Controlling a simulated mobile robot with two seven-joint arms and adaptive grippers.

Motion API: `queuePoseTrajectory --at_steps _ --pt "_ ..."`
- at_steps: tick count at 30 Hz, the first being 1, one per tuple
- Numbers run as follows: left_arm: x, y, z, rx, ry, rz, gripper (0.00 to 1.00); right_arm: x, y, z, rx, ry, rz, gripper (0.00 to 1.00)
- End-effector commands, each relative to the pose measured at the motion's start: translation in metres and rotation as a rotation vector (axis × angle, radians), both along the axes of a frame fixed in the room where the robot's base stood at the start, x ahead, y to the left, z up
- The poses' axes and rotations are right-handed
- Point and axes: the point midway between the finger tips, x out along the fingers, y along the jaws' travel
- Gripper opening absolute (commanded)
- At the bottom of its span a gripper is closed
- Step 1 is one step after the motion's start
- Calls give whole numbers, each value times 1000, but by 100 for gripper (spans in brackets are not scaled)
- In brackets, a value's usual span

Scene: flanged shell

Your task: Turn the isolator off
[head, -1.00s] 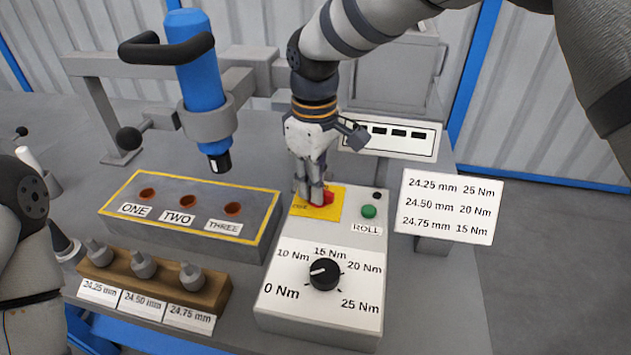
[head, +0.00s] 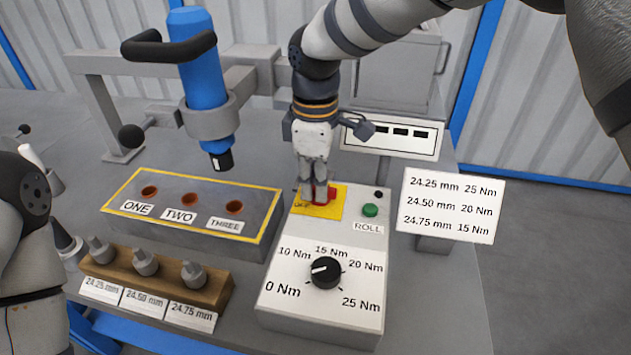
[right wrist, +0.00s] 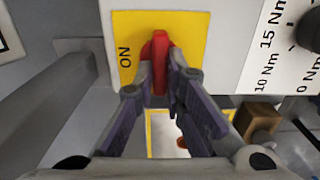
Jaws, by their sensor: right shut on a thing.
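The isolator is a red handle on a yellow plate (head: 335,207) at the top of the white control box. In the head view its red handle (head: 331,194) shows beside my right fingertips. In the right wrist view the red handle (right wrist: 158,52) stands across the yellow plate (right wrist: 190,30), with "ON" printed on the plate. My right gripper (head: 318,192) points down and is shut on the handle, one finger on each side; the fingertips also show in the right wrist view (right wrist: 160,82). My left gripper is out of view; only part of my left arm shows.
The control box has a green ROLL button (head: 370,210) and a black torque dial (head: 326,271). A sign (head: 449,205) stands right of it. A block with several holes (head: 188,212) and a blue tool (head: 203,75) are to the left, with a wooden rack (head: 150,270) in front.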

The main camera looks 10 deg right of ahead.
Motion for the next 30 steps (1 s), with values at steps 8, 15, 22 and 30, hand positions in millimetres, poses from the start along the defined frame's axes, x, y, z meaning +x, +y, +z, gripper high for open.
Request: queuePoseTrajectory --at_steps 8,15,22,30 --pt "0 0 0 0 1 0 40 0 0 -1 0 2 2 31" --pt "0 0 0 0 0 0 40 0 0 -1 -1 1 1 31" --pt "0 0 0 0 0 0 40 1 0 34 1 -5 0 31" --pt "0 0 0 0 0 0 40 1 0 101 0 -2 1 31"
